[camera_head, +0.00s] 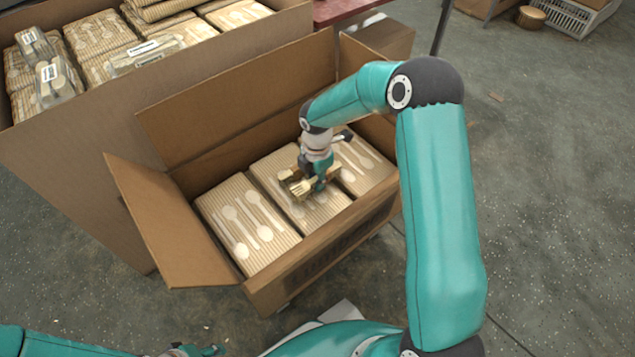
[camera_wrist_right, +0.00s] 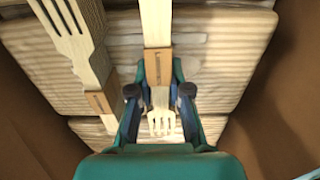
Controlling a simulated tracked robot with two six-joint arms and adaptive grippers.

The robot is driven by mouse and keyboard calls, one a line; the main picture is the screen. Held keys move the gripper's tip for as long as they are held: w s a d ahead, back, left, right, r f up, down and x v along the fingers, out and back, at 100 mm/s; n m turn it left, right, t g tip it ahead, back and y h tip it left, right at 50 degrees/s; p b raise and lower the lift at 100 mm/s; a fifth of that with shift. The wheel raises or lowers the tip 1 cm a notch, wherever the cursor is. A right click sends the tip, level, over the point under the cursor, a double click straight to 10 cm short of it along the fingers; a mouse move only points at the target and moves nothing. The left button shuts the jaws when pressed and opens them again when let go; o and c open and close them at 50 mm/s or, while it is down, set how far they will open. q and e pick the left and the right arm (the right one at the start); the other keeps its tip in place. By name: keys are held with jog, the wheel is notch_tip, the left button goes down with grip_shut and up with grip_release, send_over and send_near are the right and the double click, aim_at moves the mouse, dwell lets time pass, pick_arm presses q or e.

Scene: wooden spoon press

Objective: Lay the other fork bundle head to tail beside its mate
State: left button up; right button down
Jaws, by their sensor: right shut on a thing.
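My right gripper (camera_head: 316,184) reaches down into the open cardboard box over its middle stack. In the right wrist view its fingers (camera_wrist_right: 160,95) are shut on a wooden fork bundle (camera_wrist_right: 157,60) at its brown paper band. The held bundle's tines point down in that view. The mate fork bundle (camera_wrist_right: 75,50) lies to the left, tines up, with its own band; a narrow gap shows between the two. In the head view the bundles (camera_head: 295,184) are partly hidden by the gripper. My left gripper (camera_head: 190,350) shows at the bottom edge, too cut off to read.
The cardboard box (camera_head: 285,262) has raised walls and an open flap (camera_head: 165,225) at left. Corrugated stacks with wooden spoons (camera_head: 250,222) fill it. A larger box (camera_head: 75,135) behind holds more stacks and clear packs (camera_head: 58,80). The floor at right is mostly clear.

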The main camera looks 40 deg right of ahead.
jog(key=shift+f, duration=0.15)
jog(key=c, duration=1.1)
grip_release()
notch_tip(320, 180, up, 12)
jog(key=p, duration=0.4)
jog(key=shift+p, duration=0.3)
